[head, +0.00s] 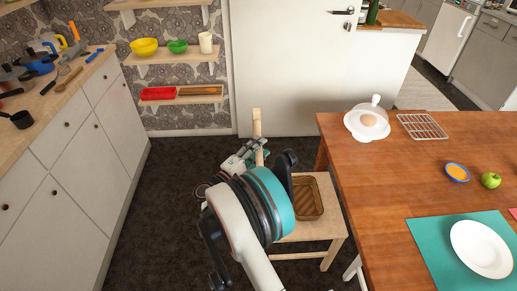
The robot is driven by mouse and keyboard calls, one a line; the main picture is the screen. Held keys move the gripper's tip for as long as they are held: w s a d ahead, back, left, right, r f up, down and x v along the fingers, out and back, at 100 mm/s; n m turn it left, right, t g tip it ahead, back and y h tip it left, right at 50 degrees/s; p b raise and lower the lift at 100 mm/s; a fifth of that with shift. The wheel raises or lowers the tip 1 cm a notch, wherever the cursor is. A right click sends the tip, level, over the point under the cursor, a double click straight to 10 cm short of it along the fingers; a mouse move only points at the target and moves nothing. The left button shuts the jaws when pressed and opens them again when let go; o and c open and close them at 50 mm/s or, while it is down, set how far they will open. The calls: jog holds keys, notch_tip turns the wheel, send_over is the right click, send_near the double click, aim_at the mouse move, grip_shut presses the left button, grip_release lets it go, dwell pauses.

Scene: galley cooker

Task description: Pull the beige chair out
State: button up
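The beige wooden chair (318,226) stands beside the left edge of the wooden table (385,170). Its seat and front legs show, and a backrest post (257,124) rises behind my arm. The rest of the backrest is hidden by my arm. My gripper (254,152) is at the backrest post, partly covered by my own arm links. I cannot tell whether its fingers are open or shut, or whether they touch the post.
A brown woven basket (308,198) sits on the chair seat. White cabinets (75,190) line the left side, with dark floor (170,190) clear between them and the chair. A white door (300,80) stands behind. The table holds a domed dish (368,122), wire rack (422,126) and plate (481,248).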

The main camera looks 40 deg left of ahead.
jog(key=s+f, duration=0.1)
jog(key=s, duration=1)
jog(key=shift+s+a+f, duration=0.3)
jog(key=shift+s+a, duration=0.1)
